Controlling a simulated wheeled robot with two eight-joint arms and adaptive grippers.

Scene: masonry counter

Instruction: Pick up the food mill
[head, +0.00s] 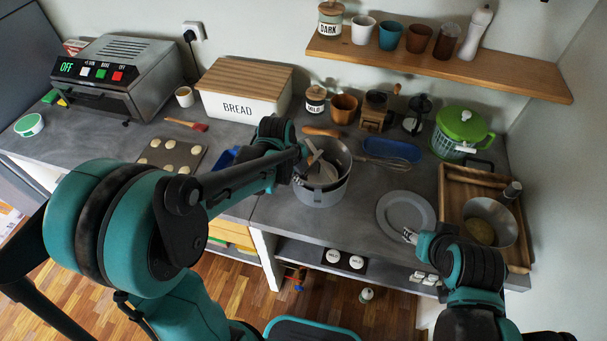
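What looks like the food mill (322,190) is a grey, round, pot-like vessel near the middle of the counter. Something pale is inside it, and a wooden handle (321,132) shows at its far side. My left gripper (310,154) is over its near-left rim, and the arm hides part of that side. I cannot tell whether its fingers touch the vessel or are open or shut. My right gripper (408,236) is low beside the front edge of a grey plate (405,212), apart from the vessel; its finger state is unclear.
A whisk (378,162) and blue tray (395,150) lie right of the vessel. A bread box (243,105), jar (315,100), orange cup (344,108) and coffee grinder (375,112) stand behind. A wooden tray (451,190) with a bowl (490,211) is at right. A shelf (440,65) overhangs the back.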

